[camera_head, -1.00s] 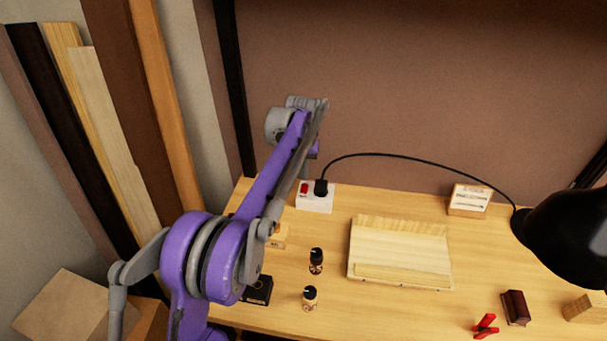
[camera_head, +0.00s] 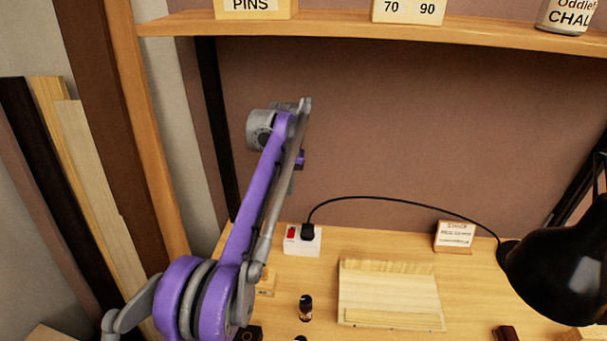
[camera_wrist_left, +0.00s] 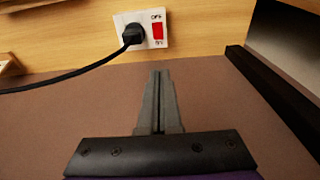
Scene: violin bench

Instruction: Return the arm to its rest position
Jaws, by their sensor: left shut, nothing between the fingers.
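My left arm (camera_head: 260,205), purple and grey, comes up from the lower left in the head view and reaches over the back left of the bench. Its far end is raised in front of the brown back panel. My left gripper is mostly hidden behind the arm in the head view. In the left wrist view my left gripper (camera_wrist_left: 159,74) shows its two grey fingers together, with nothing between them. The fingers point toward the white socket box (camera_wrist_left: 143,31) and are apart from it. My right gripper is in neither view.
The wooden bench (camera_head: 430,281) holds a pale wooden board (camera_head: 388,290), a small bottle (camera_head: 305,307), a label block (camera_head: 454,237) and a black lamp (camera_head: 560,265). A black cable (camera_head: 400,201) runs from the socket box. A shelf (camera_head: 340,31) crosses above; planks (camera_head: 85,190) lean at left.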

